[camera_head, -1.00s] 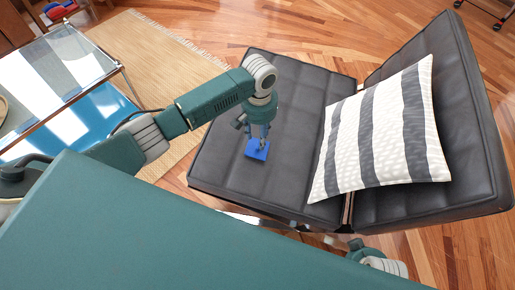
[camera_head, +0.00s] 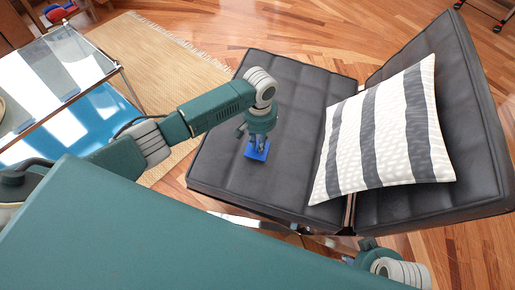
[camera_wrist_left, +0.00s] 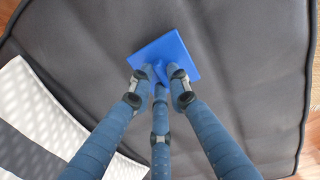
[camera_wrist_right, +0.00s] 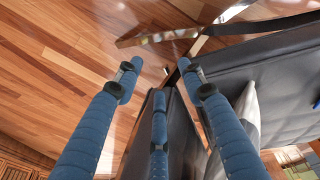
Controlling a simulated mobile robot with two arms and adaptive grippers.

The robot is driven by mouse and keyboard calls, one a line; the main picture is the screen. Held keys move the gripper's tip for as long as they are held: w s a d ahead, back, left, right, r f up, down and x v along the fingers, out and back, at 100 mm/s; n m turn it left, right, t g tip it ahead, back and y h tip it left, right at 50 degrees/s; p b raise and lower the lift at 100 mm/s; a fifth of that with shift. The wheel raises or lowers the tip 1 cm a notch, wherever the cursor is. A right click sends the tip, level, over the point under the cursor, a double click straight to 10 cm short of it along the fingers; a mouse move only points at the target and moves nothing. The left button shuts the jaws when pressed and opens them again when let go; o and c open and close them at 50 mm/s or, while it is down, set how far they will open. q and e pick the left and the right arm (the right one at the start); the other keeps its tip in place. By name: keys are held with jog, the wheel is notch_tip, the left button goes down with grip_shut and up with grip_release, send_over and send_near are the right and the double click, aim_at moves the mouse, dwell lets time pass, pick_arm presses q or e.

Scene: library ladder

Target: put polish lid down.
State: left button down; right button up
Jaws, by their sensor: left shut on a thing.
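The polish lid is a flat blue square piece (camera_head: 256,154) at the seat of the black padded chair (camera_head: 215,165). It also shows in the left wrist view (camera_wrist_left: 178,52). My left gripper (camera_head: 259,143) points down over it, with its fingers closed around the middle of the lid. In the left wrist view the fingertips (camera_wrist_left: 163,77) meet at the lid. The lid is very close to the seat; I cannot tell whether it touches. My right gripper (camera_wrist_right: 158,85) has its fingers spread and nothing between them, low beside the chair's metal frame.
A striped cushion (camera_head: 380,135) leans on the chair's backrest (camera_head: 475,130). A glass table (camera_head: 50,75) stands at the left, by a straw rug (camera_head: 160,60). The seat around the lid is clear.

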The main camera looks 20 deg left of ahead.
pick_arm(q)
jog(key=shift+r, duration=0.15)
jog(key=shift+r, duration=0.2)
notch_tip(320, 180, up, 20)
jog(key=p, duration=0.5)
jog(key=s+d+r+m, duration=0.1)
jog(key=s+d+r, duration=0.1)
jog(key=d+r, duration=0.7)
jog(key=s+d+r, duration=0.2)
jog(key=s+r, duration=0.9)
jog(key=s, duration=0.1)
jog(key=shift+s+d, duration=0.15)
jog(key=shift+s, duration=0.2)
pick_arm(e)
jog(key=s+f, duration=0.2)
jog(key=f, duration=0.6)
jog(key=s+f+g, duration=0.1)
jog(key=s+f, duration=0.2)
jog(key=f, duration=0.6)
jog(key=shift+d+f, duration=0.2)
jog(key=shift+d, duration=0.05)
jog(key=shift+s, duration=0.1)
